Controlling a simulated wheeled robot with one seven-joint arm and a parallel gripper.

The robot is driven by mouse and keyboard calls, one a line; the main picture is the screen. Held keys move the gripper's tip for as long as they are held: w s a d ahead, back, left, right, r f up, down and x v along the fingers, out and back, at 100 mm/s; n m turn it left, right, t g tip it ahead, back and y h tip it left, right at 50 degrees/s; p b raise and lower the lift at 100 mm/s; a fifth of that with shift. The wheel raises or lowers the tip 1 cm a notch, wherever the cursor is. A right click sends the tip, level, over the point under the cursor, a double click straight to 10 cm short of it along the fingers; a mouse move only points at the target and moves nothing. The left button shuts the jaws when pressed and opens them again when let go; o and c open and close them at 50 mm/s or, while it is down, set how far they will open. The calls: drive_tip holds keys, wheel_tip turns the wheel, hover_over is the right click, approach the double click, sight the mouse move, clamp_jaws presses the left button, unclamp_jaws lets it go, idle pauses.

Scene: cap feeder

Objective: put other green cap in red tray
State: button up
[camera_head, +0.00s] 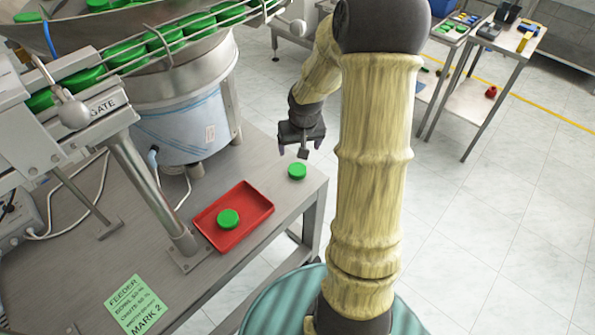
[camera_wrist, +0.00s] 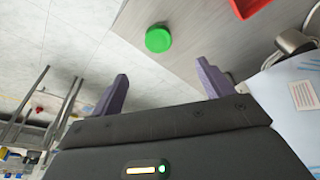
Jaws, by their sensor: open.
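A red tray (camera_head: 256,208) lies on the grey metal table, and one green cap (camera_head: 228,219) sits inside it. Another green cap (camera_head: 297,171) lies on the bare table near its right edge, up and right of the tray. That loose cap also shows in the wrist view (camera_wrist: 158,39), beyond and between the fingers, with a corner of the red tray (camera_wrist: 247,6) at the top. My gripper (camera_head: 302,150) is open and empty, above the table and just behind the loose cap in the head view. Its two purple fingers (camera_wrist: 160,88) are apart and touch nothing.
A chute (camera_head: 150,45) carrying several green caps runs across the upper left, beside the metal feeder bowl (camera_head: 190,90). Its post (camera_head: 150,190) stands left of the tray. A green label (camera_head: 136,304) lies at the front. Side tables (camera_head: 480,60) stand at the far right.

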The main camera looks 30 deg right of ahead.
drive_tip(key=b, duration=0.1)
hover_over(297, 169)
drive_tip(key=s, duration=0.2)
drive_tip(key=f, duration=0.8)
drive_tip(key=shift+w+a+f, duration=0.1)
drive_tip(key=shift+a+f, duration=0.1)
drive_tip(key=shift+f, duration=0.15)
drive_tip(key=shift+w+f, duration=0.15)
drive_tip(key=shift+f, duration=0.05)
drive_tip(key=shift+a, duration=0.2)
drive_tip(key=shift+d+f, duration=0.1)
drive_tip(key=shift+f, duration=0.2)
drive_tip(key=x, duration=0.2)
drive_tip(key=b+x, duration=0.1)
drive_tip(key=x, duration=0.1)
drive_tip(key=shift+w+d+f, duration=0.1)
drive_tip(key=shift+d+f, duration=0.15)
